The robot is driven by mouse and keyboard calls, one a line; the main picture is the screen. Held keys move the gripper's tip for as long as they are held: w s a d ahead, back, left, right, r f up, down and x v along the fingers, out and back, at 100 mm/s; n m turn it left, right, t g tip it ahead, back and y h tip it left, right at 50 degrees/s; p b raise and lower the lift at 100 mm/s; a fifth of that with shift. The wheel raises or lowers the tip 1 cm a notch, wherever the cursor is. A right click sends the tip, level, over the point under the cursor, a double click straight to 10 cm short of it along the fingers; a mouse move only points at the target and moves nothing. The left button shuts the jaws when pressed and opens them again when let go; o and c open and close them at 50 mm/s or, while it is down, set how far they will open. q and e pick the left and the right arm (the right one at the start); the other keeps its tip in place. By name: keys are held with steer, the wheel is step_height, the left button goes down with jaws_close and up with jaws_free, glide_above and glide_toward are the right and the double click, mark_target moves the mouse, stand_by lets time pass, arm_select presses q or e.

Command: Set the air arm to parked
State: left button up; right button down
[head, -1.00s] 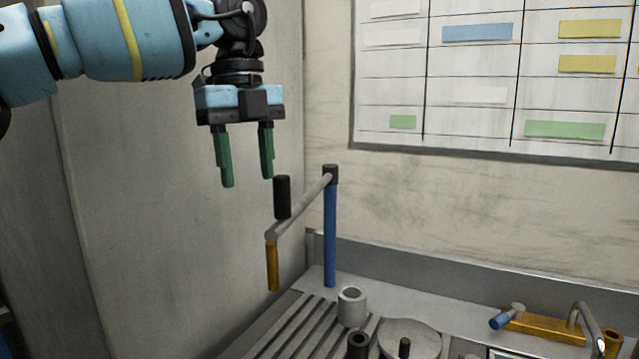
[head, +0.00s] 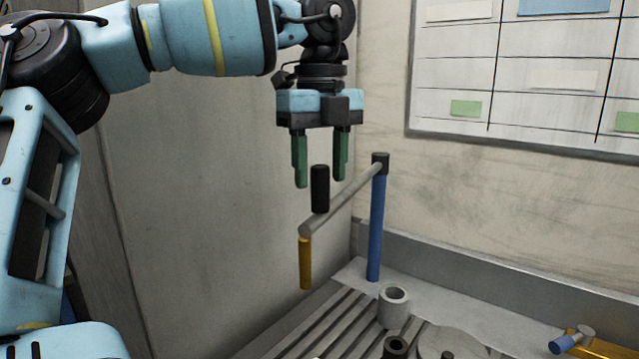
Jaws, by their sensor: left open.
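The air arm is a grey bar (head: 345,197) reaching out from the black cap (head: 380,163) on top of a blue post (head: 376,230). An upright black handle (head: 319,190) stands on the bar near its free end, and a yellow tube (head: 305,262) hangs below that end. My left gripper (head: 320,181) points down with its green fingers apart. It is empty, and its fingertips appear on either side of the handle's top in the picture. I cannot tell whether the fingers are level with it in depth. My right gripper is not in view.
Below the arm is a slotted grey bench (head: 310,335) with a light grey cup (head: 393,308) and a dark ring (head: 396,346). A yellow and blue device (head: 570,342) lies at lower right. A wall chart (head: 520,75) hangs behind. A plain wall is at left.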

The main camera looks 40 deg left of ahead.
mark_target(319, 186)
arm_select(q)
steer(key=shift+f, duration=1.6)
jaws_close()
